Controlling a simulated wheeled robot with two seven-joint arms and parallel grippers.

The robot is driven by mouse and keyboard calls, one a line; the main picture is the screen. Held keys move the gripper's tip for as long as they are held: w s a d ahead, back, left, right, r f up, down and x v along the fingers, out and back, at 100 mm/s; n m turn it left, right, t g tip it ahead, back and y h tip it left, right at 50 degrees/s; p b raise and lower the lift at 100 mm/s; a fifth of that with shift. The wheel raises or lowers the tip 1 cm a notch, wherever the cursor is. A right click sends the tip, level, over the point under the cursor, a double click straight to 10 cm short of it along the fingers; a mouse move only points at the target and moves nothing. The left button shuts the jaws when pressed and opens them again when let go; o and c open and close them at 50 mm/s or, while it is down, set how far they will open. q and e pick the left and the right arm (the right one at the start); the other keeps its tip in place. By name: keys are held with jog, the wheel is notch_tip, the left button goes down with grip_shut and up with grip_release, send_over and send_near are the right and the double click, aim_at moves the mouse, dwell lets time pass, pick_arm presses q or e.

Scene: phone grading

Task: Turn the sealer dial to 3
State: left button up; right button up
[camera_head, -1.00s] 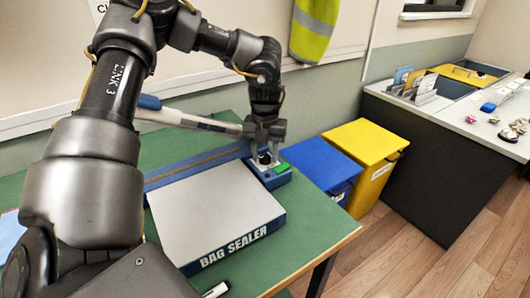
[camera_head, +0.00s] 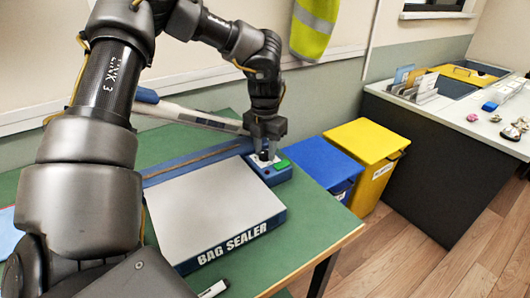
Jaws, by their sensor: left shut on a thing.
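The bag sealer (camera_head: 215,212) lies on the green table, with a grey top plate and blue sides. Its blue control box (camera_head: 272,177) at the back right carries a green button (camera_head: 282,165) and a dark dial (camera_head: 264,155). My left gripper (camera_head: 265,150) points down over the control box and is shut on the dial. The fingers cover most of the dial, so its setting cannot be read. My right gripper is not in view.
The sealer's raised arm (camera_head: 190,115) slants behind my left gripper. A marker (camera_head: 214,289) lies at the green table's (camera_head: 312,235) front edge. Blue (camera_head: 322,163) and yellow (camera_head: 366,142) bins stand to the right. A counter with small items is farther right.

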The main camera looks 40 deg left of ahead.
pick_arm(q)
jog(key=shift+m, duration=1.8)
jog(key=m, duration=0.3)
jog(key=shift+m, duration=1.5)
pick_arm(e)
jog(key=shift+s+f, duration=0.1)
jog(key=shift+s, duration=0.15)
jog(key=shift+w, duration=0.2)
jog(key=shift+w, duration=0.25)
